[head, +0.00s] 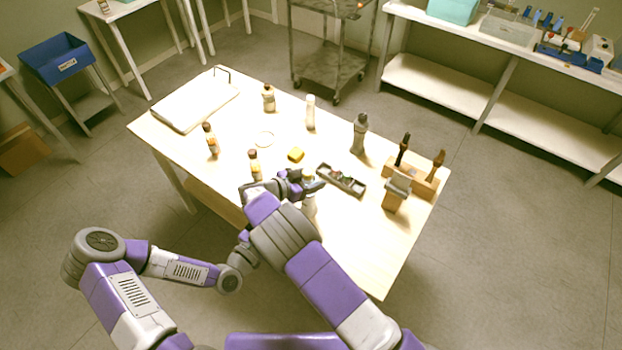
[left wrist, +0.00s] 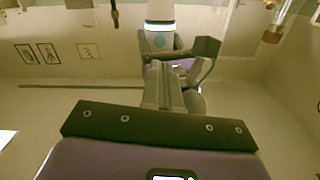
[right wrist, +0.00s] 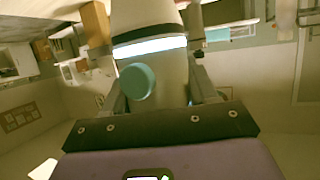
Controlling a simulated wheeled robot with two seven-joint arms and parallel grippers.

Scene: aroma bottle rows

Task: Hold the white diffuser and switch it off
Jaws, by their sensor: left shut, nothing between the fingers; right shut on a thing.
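The white diffuser (right wrist: 150,20) is upright in the right wrist view, with a glowing white band and a round teal button (right wrist: 137,82) facing the camera. My right gripper (head: 309,184) is shut around its body, a finger on either side. In the head view its pale body (head: 309,206) shows below the gripper, partly hidden. In the left wrist view the diffuser (left wrist: 160,12) and its lit band also show. My left gripper (left wrist: 165,72) is shut and empty, its tips in front of the diffuser below the teal button. I cannot tell whether they touch it.
Brown bottles (head: 254,167) stand to the left, a white bottle (head: 311,113) and grey bottle (head: 359,135) behind. A wooden stand (head: 425,184) is at right. The front right tabletop is clear.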

